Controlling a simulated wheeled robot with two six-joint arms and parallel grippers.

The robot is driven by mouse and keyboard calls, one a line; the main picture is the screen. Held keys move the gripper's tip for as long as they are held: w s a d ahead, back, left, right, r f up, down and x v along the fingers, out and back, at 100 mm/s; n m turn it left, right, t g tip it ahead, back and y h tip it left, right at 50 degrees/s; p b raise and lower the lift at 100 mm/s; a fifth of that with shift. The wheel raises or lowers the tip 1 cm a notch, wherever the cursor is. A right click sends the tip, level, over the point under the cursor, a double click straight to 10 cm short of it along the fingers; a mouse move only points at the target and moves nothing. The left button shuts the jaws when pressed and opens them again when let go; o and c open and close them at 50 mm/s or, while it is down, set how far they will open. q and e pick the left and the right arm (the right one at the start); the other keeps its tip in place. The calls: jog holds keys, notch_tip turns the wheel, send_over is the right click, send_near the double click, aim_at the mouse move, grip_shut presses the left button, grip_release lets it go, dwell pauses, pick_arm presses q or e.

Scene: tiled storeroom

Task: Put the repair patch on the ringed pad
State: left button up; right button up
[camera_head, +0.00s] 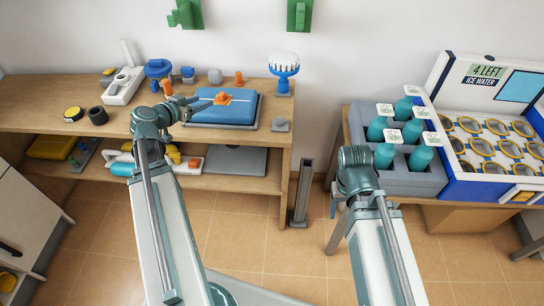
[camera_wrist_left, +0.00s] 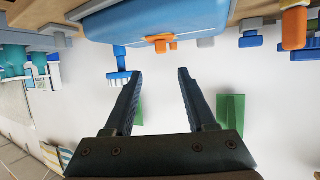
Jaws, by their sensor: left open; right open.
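A blue slab-like case (camera_head: 247,108) lies on the wooden bench, with a pale line across its top. An orange piece (camera_head: 222,98) with a raised grip sits on it; it may be the repair patch. In the left wrist view the case (camera_wrist_left: 165,20) is at the top, with orange (camera_wrist_left: 160,38) at its edge. I cannot make out a ringed pad. My left gripper (camera_head: 192,103) is open and empty beside the case's left end; its fingers (camera_wrist_left: 159,74) are apart in the wrist view. My right gripper (camera_head: 335,206) is open, mostly hidden by its wrist, left of the right-hand table.
Several small items, including a blue-and-white brush (camera_head: 284,70) and a black ring (camera_head: 97,115), stand on the bench. A lower shelf (camera_head: 210,182) holds more. On the right are a grey bottle crate (camera_head: 419,185) and a white cooler (camera_head: 440,85). A grey post (camera_head: 301,190) stands between.

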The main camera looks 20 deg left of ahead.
pick_arm(q)
jog(key=d+f+g+h, duration=0.1)
jog(key=d, duration=0.3)
jog(key=d+f+m+g, duration=0.1)
jog(key=d+f, duration=0.1)
jog(key=d, duration=0.2)
jog(key=w+d+f+g+h, duration=0.1)
jog(key=d, duration=0.4)
jog(key=shift+d+f+h, duration=0.1)
jog(key=shift+f+h, duration=0.05)
jog(key=shift+h, duration=0.15)
jog(key=s+d+f+m+g, duration=0.1)
jog(key=s+d+f+g, duration=0.3)
jog(key=d, duration=0.6)
jog(key=s+d+f+m+g, duration=0.1)
jog(key=s+d+f+g, duration=0.3)
jog(key=d, duration=0.6)
jog(key=s+d+f+n+g+y, duration=0.1)
jog(key=s+d+g+y, duration=0.1)
jog(key=s+d+y, duration=0.3)
jog(key=s+y, duration=0.1)
jog(key=s, duration=0.3)
jog(key=shift+d+g, duration=0.3)
jog(key=shift+d, duration=0.05)
notch_tip(320, 180, up, 11)
jog(key=p, duration=1)
jog(key=shift+f+p, duration=0.15)
jog(key=shift+p, duration=0.25)
